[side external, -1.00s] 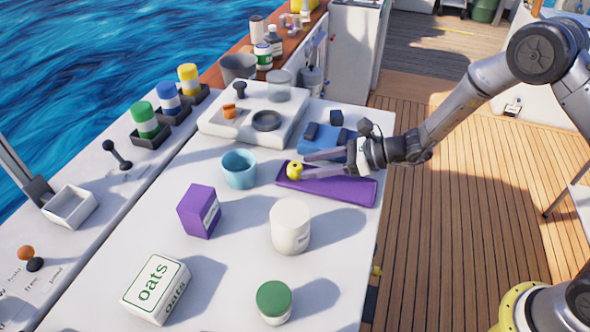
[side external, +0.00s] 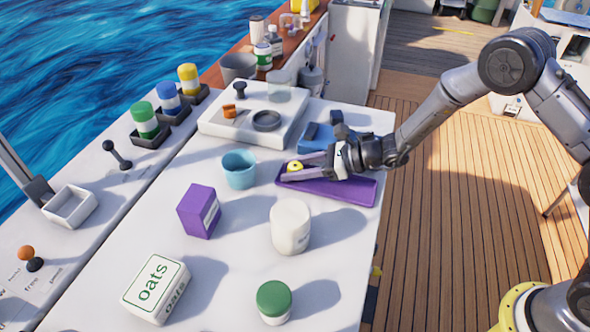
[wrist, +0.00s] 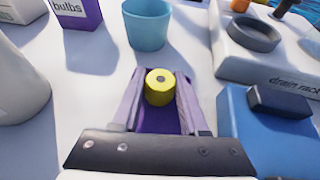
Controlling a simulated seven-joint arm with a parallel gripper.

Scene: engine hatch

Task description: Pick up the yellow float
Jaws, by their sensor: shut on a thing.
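The yellow float (side external: 294,166) is a small yellow piece with a dark spot on its top, at the left end of the purple tray (side external: 345,190). In the wrist view the float (wrist: 159,87) sits between the two fingers near their tips. My gripper (side external: 295,167) is shut on the float, low over the tray. The near finger hides part of the float in the side view. I cannot tell whether the float still touches the tray.
A teal cup (side external: 239,170) stands just left of the tray. A blue block (side external: 317,137) and the white drain rack (side external: 225,125) lie behind it. A white jar (side external: 290,226) and a purple box (side external: 199,211) stand in front. The counter's middle is partly clear.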

